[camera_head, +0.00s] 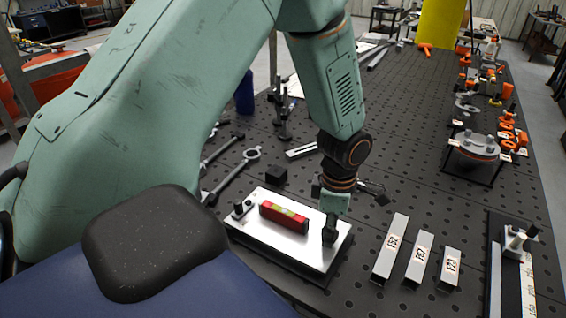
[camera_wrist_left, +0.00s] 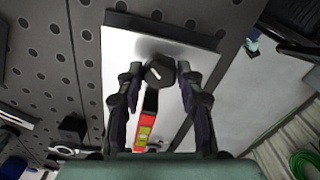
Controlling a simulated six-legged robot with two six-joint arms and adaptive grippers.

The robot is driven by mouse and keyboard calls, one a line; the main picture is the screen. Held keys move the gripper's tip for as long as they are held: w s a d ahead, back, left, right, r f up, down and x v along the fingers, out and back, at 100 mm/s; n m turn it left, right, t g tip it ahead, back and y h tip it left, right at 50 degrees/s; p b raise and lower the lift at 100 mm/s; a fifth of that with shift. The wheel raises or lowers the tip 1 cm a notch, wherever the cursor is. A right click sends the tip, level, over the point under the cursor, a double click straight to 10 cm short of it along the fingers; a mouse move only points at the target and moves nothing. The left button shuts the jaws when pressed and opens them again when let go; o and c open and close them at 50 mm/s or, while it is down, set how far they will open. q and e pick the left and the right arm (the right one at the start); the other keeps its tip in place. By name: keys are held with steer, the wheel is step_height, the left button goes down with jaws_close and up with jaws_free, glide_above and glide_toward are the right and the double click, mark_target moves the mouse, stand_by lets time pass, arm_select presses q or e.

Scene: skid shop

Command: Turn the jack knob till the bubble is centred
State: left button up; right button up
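A red spirit level (camera_head: 284,217) with a yellow-green vial lies on a pale metal plate (camera_head: 262,234). It also shows in the left wrist view (camera_wrist_left: 144,132), below the knob. The bubble is too small to make out. The dark jack knob (camera_wrist_left: 158,72), with a white mark on its top, stands near one end of the plate. My left gripper (camera_head: 330,228) comes down over that end. My right gripper is not in view.
Three labelled metal blocks (camera_head: 419,261) stand right of the plate. A measuring fixture (camera_head: 518,240) is at the far right. Wrenches (camera_head: 236,172) and a small black block (camera_head: 276,175) lie behind the plate. Orange clamps (camera_head: 508,130) line the table's right edge.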

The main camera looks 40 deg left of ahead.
arm_select(q)
steer(key=c, duration=0.5)
steer(key=n, duration=0.4)
steer(key=shift+w+p, duration=0.1)
steer(key=shift+p, duration=0.3)
steer(key=shift+n, duration=0.4)
steer(key=shift+w+r, duration=0.1)
steer(key=shift+r, duration=0.05)
